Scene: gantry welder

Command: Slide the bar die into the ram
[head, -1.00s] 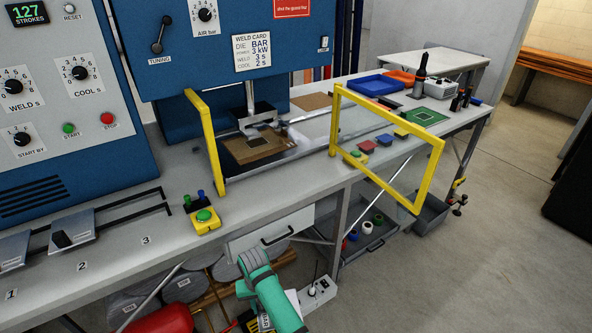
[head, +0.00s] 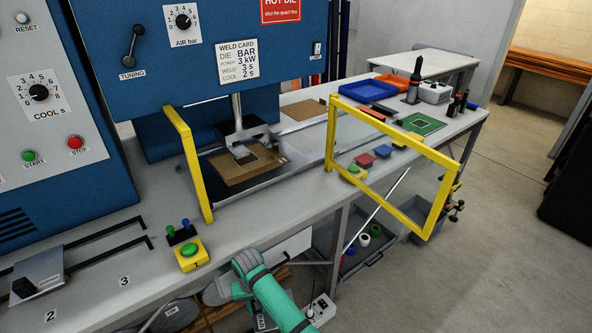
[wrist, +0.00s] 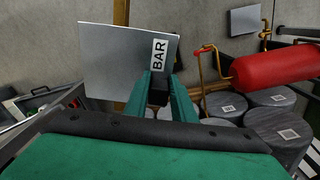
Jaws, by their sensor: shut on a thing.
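The bar die (wrist: 100,65) is a pale grey plate with a white BAR label in the wrist view. My gripper (wrist: 161,85) is shut on its dark handle, and the plate extends beyond the fingers to the left. In the head view my teal arm is low in front of the bench; the gripper's fingers cannot be made out there. The ram (head: 238,112) is a pale rod with a foot beneath the blue welder head, above a brown board with a dark square. The die is apart from the ram, below the bench front.
A yellow guard frame (head: 187,160) stands left of the ram and a clear yellow-framed guard (head: 395,200) to the right. A yellow button box (head: 190,253) is at the bench's front edge. The die rack (head: 40,275) is at left. Drums (wrist: 285,130) and a red cylinder (wrist: 275,70) are below.

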